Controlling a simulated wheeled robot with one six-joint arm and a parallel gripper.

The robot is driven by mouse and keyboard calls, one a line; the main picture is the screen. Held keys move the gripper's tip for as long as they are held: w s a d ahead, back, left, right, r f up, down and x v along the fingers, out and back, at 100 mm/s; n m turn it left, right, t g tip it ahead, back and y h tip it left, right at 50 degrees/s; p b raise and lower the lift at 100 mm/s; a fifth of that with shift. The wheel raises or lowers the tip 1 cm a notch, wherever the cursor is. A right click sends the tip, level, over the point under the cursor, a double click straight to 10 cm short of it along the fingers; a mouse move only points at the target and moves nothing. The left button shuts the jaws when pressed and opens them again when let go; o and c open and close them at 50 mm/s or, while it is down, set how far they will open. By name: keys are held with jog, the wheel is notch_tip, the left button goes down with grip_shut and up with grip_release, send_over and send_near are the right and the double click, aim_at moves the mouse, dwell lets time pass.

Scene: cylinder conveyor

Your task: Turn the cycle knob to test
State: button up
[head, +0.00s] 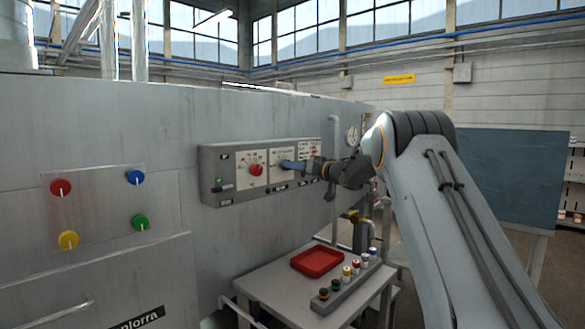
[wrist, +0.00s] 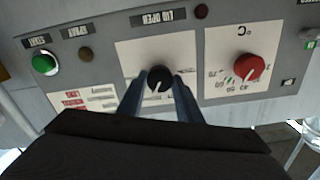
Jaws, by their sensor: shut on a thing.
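The grey control box (head: 208,172) is on the machine's wall in the head view. In the wrist view, a black knob (wrist: 158,78) sits on the white middle plate, its white pointer line toward the bottom of the picture, slightly left. I take it for the cycle knob; its position labels are hidden or too small to read. My gripper (head: 292,165) reaches the box from the right. In the wrist view my gripper (wrist: 159,88) has one blue finger on each side of the black knob and is shut on it. In the head view the fingers hide the knob.
A red knob (wrist: 248,68) marked °C sits beside the black one. A green button (wrist: 44,64) and a "LID OPEN" label are on the same box. Below stands a table with a red tray (head: 318,261) and a rack of several capped vials (head: 347,282).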

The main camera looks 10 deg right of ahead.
jog(key=n+b, duration=1.3)
jog(key=n, duration=1)
jog(key=shift+f+n+b, duration=0.1)
jog(key=shift+n+b, duration=0.2)
jog(key=shift+n, duration=0.1)
dwell(0.5)
jog(key=o, duration=1)
jog(key=shift+o, duration=0.2)
jog(key=shift+s, duration=0.1)
